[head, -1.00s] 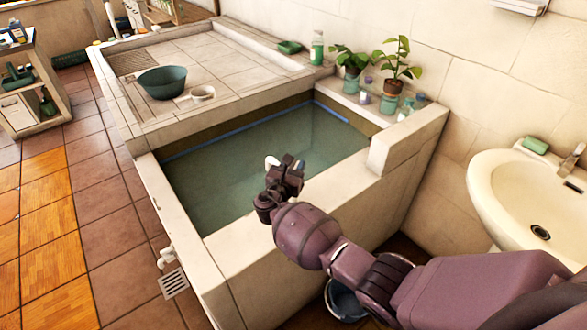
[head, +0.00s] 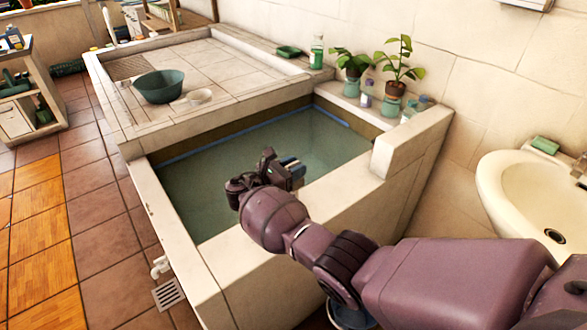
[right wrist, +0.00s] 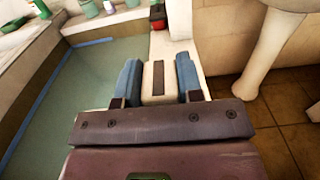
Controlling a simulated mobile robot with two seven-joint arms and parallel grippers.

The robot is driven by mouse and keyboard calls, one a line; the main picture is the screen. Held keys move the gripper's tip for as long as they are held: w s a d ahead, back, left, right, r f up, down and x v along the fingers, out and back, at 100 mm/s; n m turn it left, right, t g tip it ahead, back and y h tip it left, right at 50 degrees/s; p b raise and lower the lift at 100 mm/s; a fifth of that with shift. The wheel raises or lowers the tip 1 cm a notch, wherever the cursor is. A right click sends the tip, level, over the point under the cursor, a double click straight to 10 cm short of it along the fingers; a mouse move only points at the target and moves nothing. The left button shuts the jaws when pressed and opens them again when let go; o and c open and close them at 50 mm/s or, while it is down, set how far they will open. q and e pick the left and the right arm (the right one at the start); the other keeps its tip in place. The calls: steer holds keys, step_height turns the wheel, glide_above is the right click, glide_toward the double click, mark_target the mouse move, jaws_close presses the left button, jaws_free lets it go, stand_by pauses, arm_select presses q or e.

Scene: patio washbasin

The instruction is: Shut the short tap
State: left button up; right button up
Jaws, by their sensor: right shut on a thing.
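My right gripper (head: 291,170) is over the near side of the water tank. In the right wrist view its two blue fingers (right wrist: 159,80) are shut on a small pale block with a brown strip (right wrist: 158,82). In the head view the block is hidden behind the gripper. A small white tap (head: 160,266) sticks out low on the tank's left outer wall, above a floor drain, away from the gripper. Another tap (head: 579,164) on the washbasin is cut by the right edge. I cannot tell which is the short tap. My left gripper is not in view.
The tank (head: 203,262) has thick pale walls and holds greenish water. Potted plants and bottles line the back ledge. The washbasin (head: 500,205) stands right. Floor at left is clear.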

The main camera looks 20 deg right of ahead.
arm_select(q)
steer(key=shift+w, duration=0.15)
arm_select(e)
steer(key=o, duration=0.9)
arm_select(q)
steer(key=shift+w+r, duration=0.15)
arm_select(e)
steer(key=shift+o, duration=0.2)
